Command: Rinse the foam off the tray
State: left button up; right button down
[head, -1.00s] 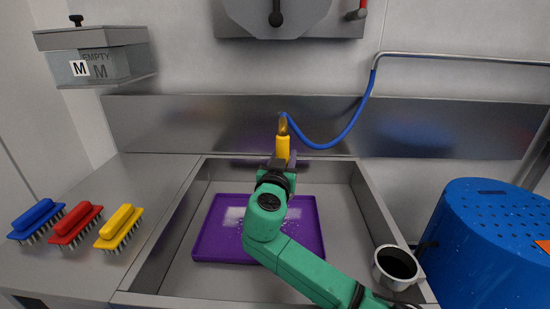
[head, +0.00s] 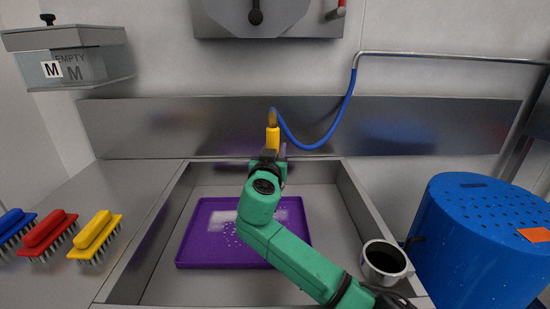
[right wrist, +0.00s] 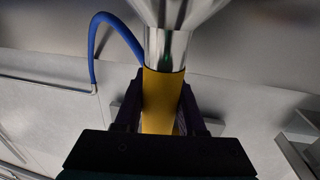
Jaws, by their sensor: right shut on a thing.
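The purple tray (head: 210,253) lies flat in the metal sink (head: 330,255). Pale foam patches and small white specks show on it, partly hidden behind my right arm. My right gripper (head: 270,155) is shut on the yellow grip of the spray nozzle (head: 272,138), above the far part of the sink. The yellow grip also shows between the fingers in the right wrist view (right wrist: 160,100), with a shiny metal part above it. A blue hose (head: 335,125) runs from the nozzle to a wall pipe. I see no water coming out. My left gripper is not in view.
Blue, red and yellow brushes (head: 95,235) stand on the left counter. A blue perforated tub (head: 475,250) is at the right, beside a dark-filled metal cup (head: 384,262) at the sink's right rim.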

pick_arm(q)
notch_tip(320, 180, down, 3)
jog(key=shift+b, duration=1.25)
pick_arm(e)
jog(key=w, duration=0.5)
jog(key=shift+a, duration=0.1)
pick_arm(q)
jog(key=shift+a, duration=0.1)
pick_arm(e)
jog(key=shift+s, duration=0.1)
